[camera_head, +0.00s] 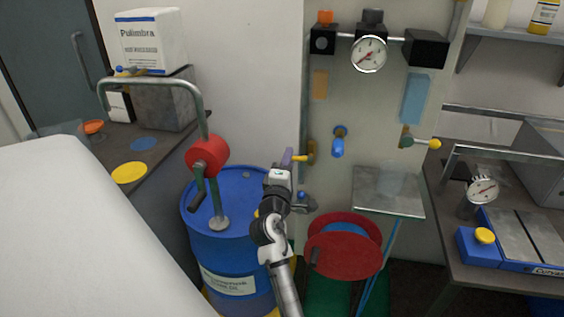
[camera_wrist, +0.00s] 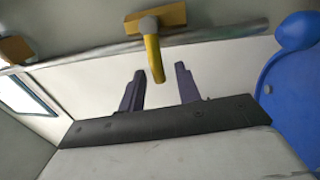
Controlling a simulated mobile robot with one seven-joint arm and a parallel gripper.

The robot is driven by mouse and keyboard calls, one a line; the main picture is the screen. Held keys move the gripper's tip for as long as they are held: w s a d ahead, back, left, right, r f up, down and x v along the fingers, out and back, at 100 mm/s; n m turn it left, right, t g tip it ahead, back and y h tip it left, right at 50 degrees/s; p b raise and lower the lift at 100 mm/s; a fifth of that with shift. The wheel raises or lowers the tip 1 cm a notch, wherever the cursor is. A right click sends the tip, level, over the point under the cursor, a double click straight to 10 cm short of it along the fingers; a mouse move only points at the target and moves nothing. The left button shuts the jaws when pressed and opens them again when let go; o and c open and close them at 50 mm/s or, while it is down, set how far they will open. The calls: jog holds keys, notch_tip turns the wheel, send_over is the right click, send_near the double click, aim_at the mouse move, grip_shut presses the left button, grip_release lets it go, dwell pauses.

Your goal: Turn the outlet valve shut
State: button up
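A valve with a yellow lever (camera_head: 300,158) sits on the left edge of the wall panel. In the wrist view its yellow lever (camera_wrist: 153,58) hangs from a brass-coloured body (camera_wrist: 168,17) on a grey pipe. My gripper (camera_head: 287,158) is beside this lever. In the wrist view my gripper (camera_wrist: 160,72) is open, with the lever's end showing between its two dark fingers; contact cannot be told. Another yellow-ended lever (camera_head: 434,144) points right on the panel's right side. No label shows which valve is the outlet.
A blue handle (camera_head: 338,147) sticks out from the panel between the valves. A pressure gauge (camera_head: 369,54) is above. A red hose reel (camera_head: 345,250) and a metal shelf (camera_head: 388,190) are to the right.

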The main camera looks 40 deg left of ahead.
jog(key=b+v, duration=0.3)
jog(key=v, duration=0.9)
